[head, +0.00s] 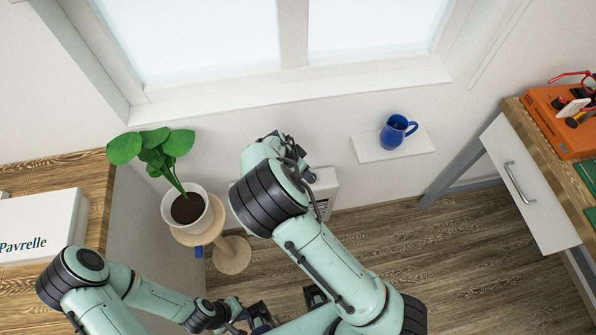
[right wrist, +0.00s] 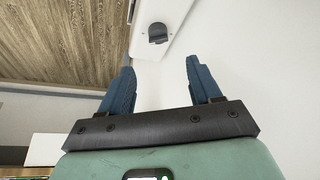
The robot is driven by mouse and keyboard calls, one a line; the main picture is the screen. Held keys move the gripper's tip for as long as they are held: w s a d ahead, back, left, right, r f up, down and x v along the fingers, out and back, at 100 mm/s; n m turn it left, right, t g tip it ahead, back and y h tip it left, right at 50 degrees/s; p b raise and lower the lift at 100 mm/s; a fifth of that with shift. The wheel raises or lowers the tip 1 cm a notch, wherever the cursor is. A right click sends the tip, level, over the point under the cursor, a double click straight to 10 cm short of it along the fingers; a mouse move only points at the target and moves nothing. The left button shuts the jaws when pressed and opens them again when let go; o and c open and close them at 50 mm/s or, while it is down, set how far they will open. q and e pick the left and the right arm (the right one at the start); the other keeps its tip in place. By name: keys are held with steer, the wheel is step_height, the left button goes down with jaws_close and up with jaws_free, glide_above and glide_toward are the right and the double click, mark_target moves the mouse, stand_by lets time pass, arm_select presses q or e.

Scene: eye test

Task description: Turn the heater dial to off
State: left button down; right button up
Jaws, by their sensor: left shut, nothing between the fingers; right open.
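The heater (head: 326,185) is a white box low by the wall under the window, partly hidden behind my right arm in the head view. In the right wrist view its white panel (right wrist: 172,12) carries a dark dial (right wrist: 158,33) with small marks beside it. My right gripper (right wrist: 159,66) is open and empty. The dial shows beyond the gap between its fingertips, apart from them. In the head view the right fingers are hidden by my arm. My left gripper (head: 260,316) is at the bottom of the head view, shut and empty, far from the heater.
A potted plant (head: 187,209) stands on a wooden stand (head: 232,255) left of my right arm. A workbench with an orange case (head: 560,125) is at right. The wood floor (head: 470,240) between is clear.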

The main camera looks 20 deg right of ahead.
steer(key=x, duration=1.3)
steer(key=shift+s+b, duration=0.15)
steer(key=shift+b, duration=0.2)
steer(key=c, duration=1)
